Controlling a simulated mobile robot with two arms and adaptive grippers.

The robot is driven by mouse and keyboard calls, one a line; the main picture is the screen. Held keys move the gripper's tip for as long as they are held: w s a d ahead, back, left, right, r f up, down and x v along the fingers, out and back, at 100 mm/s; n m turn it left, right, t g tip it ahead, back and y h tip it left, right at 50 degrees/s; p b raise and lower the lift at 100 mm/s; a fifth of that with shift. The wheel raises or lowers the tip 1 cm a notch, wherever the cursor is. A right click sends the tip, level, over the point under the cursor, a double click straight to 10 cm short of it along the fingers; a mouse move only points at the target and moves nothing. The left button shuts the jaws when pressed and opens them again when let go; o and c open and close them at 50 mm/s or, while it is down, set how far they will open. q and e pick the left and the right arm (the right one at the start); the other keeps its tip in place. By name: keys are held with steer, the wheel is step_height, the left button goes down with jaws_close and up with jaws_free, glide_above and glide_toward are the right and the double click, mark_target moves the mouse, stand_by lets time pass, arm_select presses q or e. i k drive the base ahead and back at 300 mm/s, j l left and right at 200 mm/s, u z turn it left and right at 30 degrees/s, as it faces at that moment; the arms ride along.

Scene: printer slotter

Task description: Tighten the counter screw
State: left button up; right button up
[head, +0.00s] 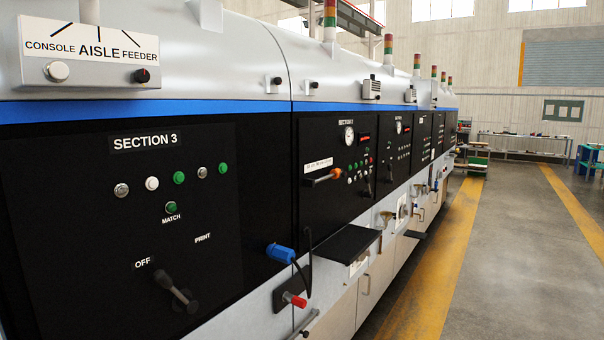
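I cannot tell which part is the counter screw; nothing legible here names it. On the Section 3 panel (120,250) a black lever (176,292) sits below the word OFF, with several buttons above it. A blue cylindrical fitting with a cable (280,254) sticks out of the panel's lower right. A red-ended part (294,300) sits below it on a dark plate. A black and orange handle (323,178) sticks out of the farther panel beside a white label. Neither of my grippers is in view.
A dark shelf (341,243) juts out from the machine front over the walkway. A grey machine with a blue stripe fills the left. The grey floor (520,260) at right is clear, with yellow lines (445,265). Benches stand far back.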

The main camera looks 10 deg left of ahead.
mark_target(141, 76)
steer(key=u, duration=0.95)
steer(key=i+l+u, duration=0.15)
steer(key=u, duration=0.35)
steer(key=l+u, duration=0.3)
steer(key=u, duration=0.2)
steer(key=i+l+u, duration=0.1)
steer(key=l+u, duration=0.2)
steer(key=u, duration=0.2)
steer(key=l+u, duration=0.25)
steer(key=u, duration=0.2)
